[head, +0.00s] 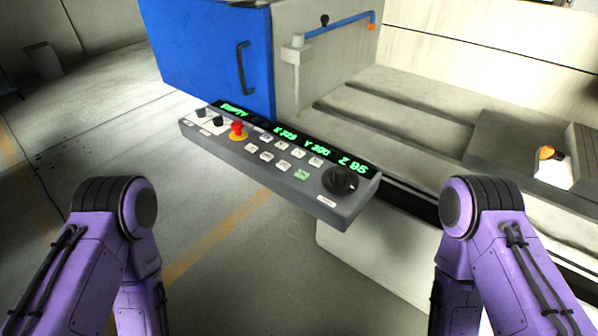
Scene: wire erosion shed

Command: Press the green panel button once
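A grey control panel (262,165) is in the middle of the head view, tilted, with a black display strip along its far edge. The strip shows green text: "EMPTY" at the left, then X, Y and Z readings.
A blue cabinet door (207,58) with a black handle stands behind the panel. A pale machine bed (420,125) with rails extends right, with a small orange-topped object (547,153) on it. The floor in front and left is clear, with yellow lines.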

